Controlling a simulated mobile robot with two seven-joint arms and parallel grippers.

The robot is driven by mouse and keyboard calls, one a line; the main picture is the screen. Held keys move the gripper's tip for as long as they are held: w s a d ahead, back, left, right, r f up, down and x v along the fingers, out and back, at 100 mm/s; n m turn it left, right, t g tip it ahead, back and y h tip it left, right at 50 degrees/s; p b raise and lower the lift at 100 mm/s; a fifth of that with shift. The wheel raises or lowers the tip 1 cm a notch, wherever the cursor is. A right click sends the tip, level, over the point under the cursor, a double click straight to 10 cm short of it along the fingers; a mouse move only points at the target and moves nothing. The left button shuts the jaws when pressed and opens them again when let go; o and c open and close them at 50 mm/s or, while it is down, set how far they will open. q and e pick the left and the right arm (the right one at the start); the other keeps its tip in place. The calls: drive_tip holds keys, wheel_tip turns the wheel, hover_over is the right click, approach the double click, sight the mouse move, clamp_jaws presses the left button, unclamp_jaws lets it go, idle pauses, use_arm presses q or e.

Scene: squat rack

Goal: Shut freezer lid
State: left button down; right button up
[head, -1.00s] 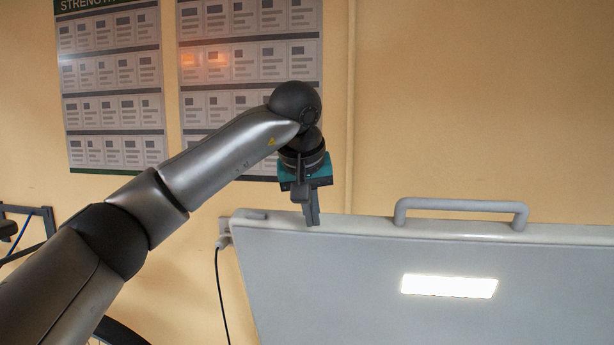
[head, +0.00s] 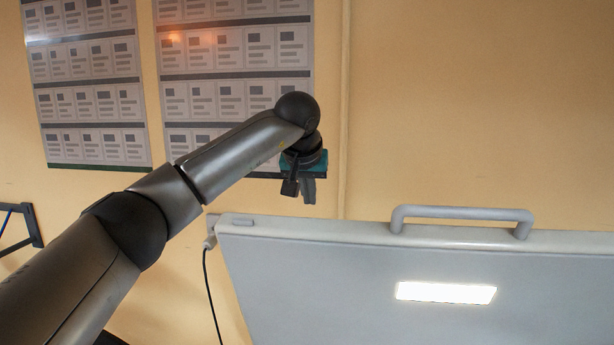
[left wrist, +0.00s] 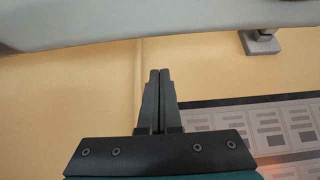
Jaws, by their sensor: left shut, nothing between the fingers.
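The freezer lid (head: 340,282) stands raised at the lower right of the head view, a pale grey panel with a bright lit rectangle on its face. Its grey bar handle (head: 462,213) sits on the top edge. My left gripper (head: 308,198) is shut and empty, fingers pointing down, above and apart from the lid's top edge, left of the handle. In the left wrist view, the shut fingers (left wrist: 158,75) show against the wall, with part of the pale lid (left wrist: 110,25) across the top. The freezer body is hidden. My right gripper is not seen.
Wall posters (head: 235,75) hang behind my left arm. A pipe (head: 345,110) runs up the tan wall. A dark cable (head: 212,295) hangs at the lid's left edge. A dark frame (head: 30,225) stands at far left. Space above the lid is free.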

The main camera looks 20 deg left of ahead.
use_arm(q)
drive_tip(key=shift+s+d+f, duration=0.2)
drive_tip(key=shift+s, duration=0.7)
drive_tip(key=shift+s+d+f, duration=0.15)
drive_tip(key=shift+s, duration=0.75)
drive_tip(key=shift+f, duration=0.1)
